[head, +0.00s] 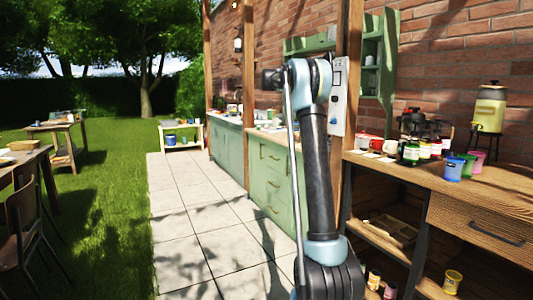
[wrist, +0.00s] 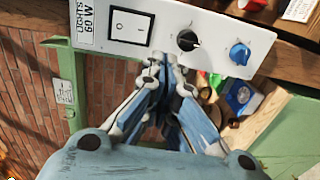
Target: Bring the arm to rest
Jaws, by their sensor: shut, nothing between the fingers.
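My gripper (wrist: 157,62) is shut and empty in the wrist view, its fingertips together. They overlap the lower edge of a white control panel (wrist: 210,38); I cannot tell whether they touch it. In the head view my arm (head: 318,180) stands raised and bent in front of the panel (head: 338,100), which is on a wooden post. My gripper cannot be made out in that view.
A wooden workbench (head: 480,190) at right carries cups, jars and a drink dispenser (head: 489,110). Green cabinets (head: 272,180) and a green wall shelf (head: 388,60) stand behind my arm. The paved path (head: 195,220) is clear. Tables and a chair (head: 28,215) stand on the grass at left.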

